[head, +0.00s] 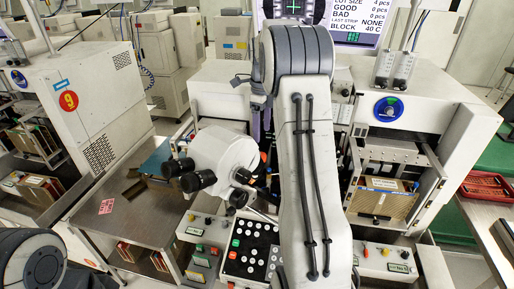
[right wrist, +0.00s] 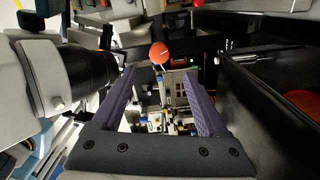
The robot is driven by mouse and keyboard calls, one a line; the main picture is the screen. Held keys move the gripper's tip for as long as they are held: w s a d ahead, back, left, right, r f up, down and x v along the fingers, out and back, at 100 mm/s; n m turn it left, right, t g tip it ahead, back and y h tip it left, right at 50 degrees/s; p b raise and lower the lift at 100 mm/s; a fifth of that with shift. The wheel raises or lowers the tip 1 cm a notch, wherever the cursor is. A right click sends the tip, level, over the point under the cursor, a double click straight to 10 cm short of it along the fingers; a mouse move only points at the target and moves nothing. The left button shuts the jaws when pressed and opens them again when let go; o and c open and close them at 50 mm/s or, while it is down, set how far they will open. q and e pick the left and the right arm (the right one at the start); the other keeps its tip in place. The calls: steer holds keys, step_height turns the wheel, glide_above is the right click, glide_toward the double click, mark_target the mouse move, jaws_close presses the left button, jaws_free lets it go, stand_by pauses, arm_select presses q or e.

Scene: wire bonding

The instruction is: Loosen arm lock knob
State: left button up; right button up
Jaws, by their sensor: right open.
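An orange-red round knob (right wrist: 160,53), which looks like the arm lock knob, shows in the right wrist view just beyond my fingertips and near the middle of the gap. My right gripper (right wrist: 160,72) is open, with its two purple-grey fingers on either side of the gap and nothing between the tips. The knob appears apart from both fingers. In the head view my right arm covers the middle of the bonder, and the gripper is mostly hidden there. My left gripper is not in view.
The white microscope head (head: 222,155) with black eyepieces stands left of my right arm. Its dark barrel (right wrist: 92,68) is close to the left finger in the right wrist view. A dark panel (right wrist: 275,75) lies to the right. A button panel (head: 250,250) sits below.

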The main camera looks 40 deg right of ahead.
step_height(320, 180, down, 9)
steer(key=shift+a+f+p, duration=0.1)
steer(key=shift+p, duration=0.85)
jaws_close()
